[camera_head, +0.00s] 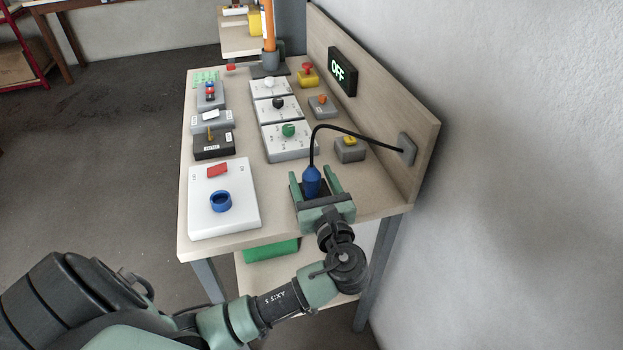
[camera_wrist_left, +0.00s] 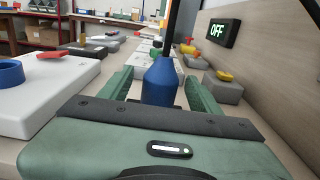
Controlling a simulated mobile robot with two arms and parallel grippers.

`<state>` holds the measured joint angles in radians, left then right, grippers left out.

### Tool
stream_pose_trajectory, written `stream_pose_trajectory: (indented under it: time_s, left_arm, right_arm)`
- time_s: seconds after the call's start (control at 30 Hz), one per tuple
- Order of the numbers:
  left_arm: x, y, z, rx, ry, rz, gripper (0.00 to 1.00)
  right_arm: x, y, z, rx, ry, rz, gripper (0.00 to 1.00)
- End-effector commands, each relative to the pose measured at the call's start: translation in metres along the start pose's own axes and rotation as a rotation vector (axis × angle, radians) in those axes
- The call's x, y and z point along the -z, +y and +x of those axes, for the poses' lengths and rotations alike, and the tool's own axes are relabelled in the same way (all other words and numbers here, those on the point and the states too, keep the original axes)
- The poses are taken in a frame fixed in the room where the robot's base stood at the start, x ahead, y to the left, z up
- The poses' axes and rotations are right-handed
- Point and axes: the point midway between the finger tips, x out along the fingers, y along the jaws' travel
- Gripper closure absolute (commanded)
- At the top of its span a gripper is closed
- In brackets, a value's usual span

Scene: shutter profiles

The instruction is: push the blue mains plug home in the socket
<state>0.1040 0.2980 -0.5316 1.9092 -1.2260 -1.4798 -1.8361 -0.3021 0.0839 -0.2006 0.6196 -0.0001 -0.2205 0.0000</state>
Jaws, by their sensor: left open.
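The blue mains plug (camera_head: 312,182) stands upright near the bench's right front, with a black cable rising from its top. It also shows in the left wrist view (camera_wrist_left: 160,82). My left gripper (camera_head: 311,176) is open, with its green fingers on either side of the plug. The wrist view shows small gaps between fingers and plug. The plug's lower end is hidden by the gripper. A blue round socket ring (camera_head: 220,203) sits on a white panel (camera_head: 240,224) left of the gripper, apart from the plug. My right gripper is not in view.
The cable (camera_head: 350,130) arches to a grey outlet (camera_head: 407,149) on the backboard. A red rocker (camera_head: 217,170) is on the white panel. A display (camera_head: 342,72) reads OFF. A grey box with a yellow knob (camera_head: 350,149) and several dial boxes stand beyond the plug.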

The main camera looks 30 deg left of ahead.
Motion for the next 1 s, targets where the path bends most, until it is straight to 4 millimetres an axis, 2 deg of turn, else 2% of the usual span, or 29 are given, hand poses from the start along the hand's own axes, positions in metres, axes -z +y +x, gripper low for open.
stream_pose_trajectory:
  time_s: [0.27, 0.4, 0.5, 0.8, 1.0]
  left_arm:
    - [0.001, 0.000, 0.004, 0.001, 0.001, 0.000, 0.37]
    - [0.001, 0.000, 0.004, 0.001, 0.001, 0.000, 0.76]
    - [0.001, 0.000, 0.004, 0.001, 0.001, 0.000, 1.00]
    - [-0.002, 0.000, 0.004, 0.001, 0.001, -0.001, 1.00]
    - [-0.020, -0.001, 0.004, 0.001, 0.001, -0.005, 1.00]
  right_arm:
    - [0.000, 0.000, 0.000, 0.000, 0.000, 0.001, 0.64]
    - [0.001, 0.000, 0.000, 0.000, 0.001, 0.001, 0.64]
    - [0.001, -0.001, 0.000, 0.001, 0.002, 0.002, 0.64]
    - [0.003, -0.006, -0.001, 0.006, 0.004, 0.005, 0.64]
    - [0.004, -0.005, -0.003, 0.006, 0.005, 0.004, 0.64]
